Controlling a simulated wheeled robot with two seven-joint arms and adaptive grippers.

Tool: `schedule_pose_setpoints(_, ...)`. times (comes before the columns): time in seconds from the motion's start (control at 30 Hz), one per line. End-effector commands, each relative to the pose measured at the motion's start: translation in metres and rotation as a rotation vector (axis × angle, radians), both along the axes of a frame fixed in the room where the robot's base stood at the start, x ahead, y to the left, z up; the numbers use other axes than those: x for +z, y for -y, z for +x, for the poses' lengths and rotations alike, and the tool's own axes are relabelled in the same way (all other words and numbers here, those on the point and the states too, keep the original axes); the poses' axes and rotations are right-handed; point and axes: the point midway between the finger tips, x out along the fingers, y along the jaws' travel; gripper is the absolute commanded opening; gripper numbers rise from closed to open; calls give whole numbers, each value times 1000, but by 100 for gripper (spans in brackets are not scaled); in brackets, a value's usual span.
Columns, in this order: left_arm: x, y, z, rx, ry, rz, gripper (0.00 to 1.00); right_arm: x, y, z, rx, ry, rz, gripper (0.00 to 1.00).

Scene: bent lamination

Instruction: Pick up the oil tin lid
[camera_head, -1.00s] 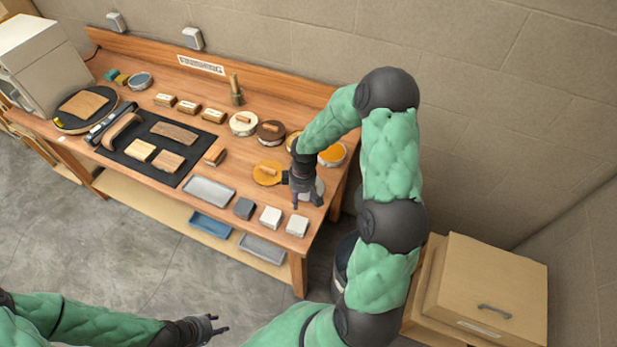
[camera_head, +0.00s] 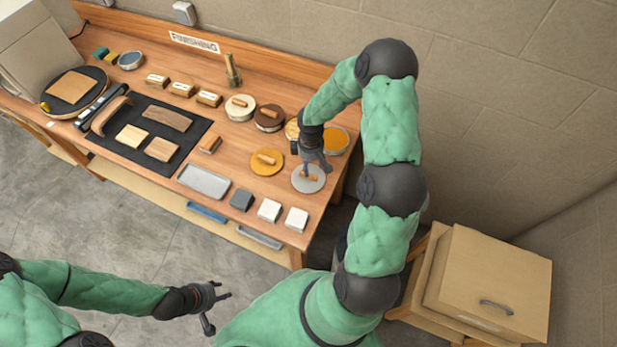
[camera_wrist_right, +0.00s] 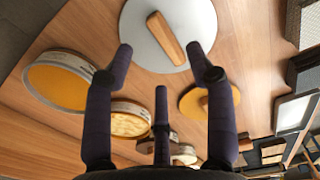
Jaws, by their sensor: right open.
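A round grey lid (camera_head: 308,185) with a wooden bar handle lies flat at the right end of the bench; it shows large in the right wrist view (camera_wrist_right: 188,20). A round orange lid (camera_head: 262,168) with a similar handle lies to its left. No label shows which is the oil tin lid. My right gripper (camera_head: 316,164) is open and empty above the grey lid. In the right wrist view its fingertips (camera_wrist_right: 160,52) are spread, with the grey lid's handle (camera_wrist_right: 166,38) beyond them, apparently untouched. My left gripper (camera_head: 220,305) is open and empty, off the bench's front.
Two open tins with orange-yellow contents (camera_head: 336,140) stand behind the grey lid. White blocks (camera_head: 296,219), a dark block (camera_head: 241,200) and a grey tray (camera_head: 203,181) lie along the front edge. A wooden cabinet (camera_head: 490,280) stands at right.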

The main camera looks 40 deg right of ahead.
Motion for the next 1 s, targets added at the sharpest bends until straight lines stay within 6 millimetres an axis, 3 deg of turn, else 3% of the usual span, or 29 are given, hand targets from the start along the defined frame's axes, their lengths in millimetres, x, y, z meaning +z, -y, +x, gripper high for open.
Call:
schedule_pose_setpoints(0.3,0,0,0,0,0,0,40,-42,-6,0,1,-3,1,56)
schedule_pose_setpoints(0.63,0,0,0,0,0,0,40,-48,-5,0,0,0,1,56)
schedule_pose_setpoints(0.67,0,0,0,0,0,0,40,-48,-5,0,0,0,1,50)
schedule_pose_setpoints(0.83,0,0,0,0,0,0,40,-48,-5,0,0,0,1,2)
schedule_pose_setpoints(1.0,0,0,0,0,0,0,40,-48,-5,0,0,0,1,0)
